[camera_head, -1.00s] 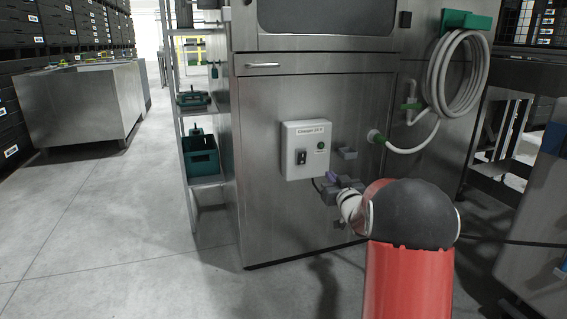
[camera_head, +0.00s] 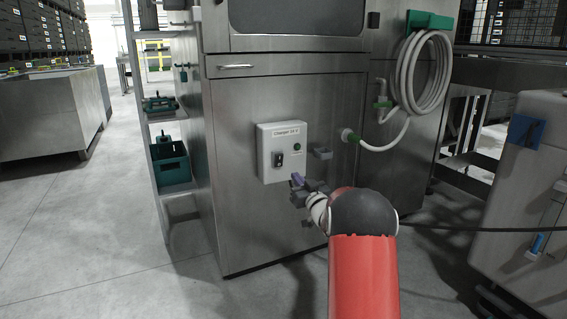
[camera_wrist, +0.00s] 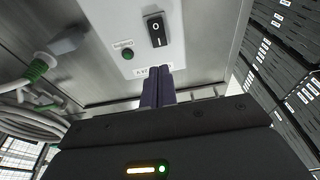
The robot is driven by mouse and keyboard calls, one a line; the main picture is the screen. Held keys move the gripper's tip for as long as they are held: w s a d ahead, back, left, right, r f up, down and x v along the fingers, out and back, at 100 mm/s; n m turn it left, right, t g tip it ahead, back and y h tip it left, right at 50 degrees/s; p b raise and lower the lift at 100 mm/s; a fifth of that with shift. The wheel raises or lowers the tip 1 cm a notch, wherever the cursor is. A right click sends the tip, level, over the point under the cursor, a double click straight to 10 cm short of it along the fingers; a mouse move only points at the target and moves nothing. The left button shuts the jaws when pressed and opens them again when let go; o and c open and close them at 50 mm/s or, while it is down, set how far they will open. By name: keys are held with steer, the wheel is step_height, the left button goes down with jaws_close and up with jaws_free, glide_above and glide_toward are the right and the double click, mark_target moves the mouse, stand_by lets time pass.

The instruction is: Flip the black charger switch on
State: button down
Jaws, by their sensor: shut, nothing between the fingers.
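The white charger box (camera_head: 267,152) is fixed to the front of the steel machine. Its black rocker switch (camera_head: 279,158) sits at the lower left of the box face, with a round green indicator (camera_head: 297,147) to its right. In the wrist view the black switch (camera_wrist: 155,29) shows O and I marks; I cannot tell which side is pressed. The green indicator (camera_wrist: 126,53) is to its left there. My gripper (camera_head: 296,179) is near the box's lower right edge. Its purple fingers (camera_wrist: 158,86) are together and empty, apart from the switch; contact with the box is unclear.
A white hose (camera_head: 388,148) with green fittings joins the machine farther right. A shelf with a green crate (camera_head: 170,163) stands left. The floor (camera_head: 90,240) at left is clear.

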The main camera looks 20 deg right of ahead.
mark_target(280, 156)
steer(key=x, duration=1)
steer(key=shift+w, duration=0.3)
steer(key=shift+r, duration=0.1)
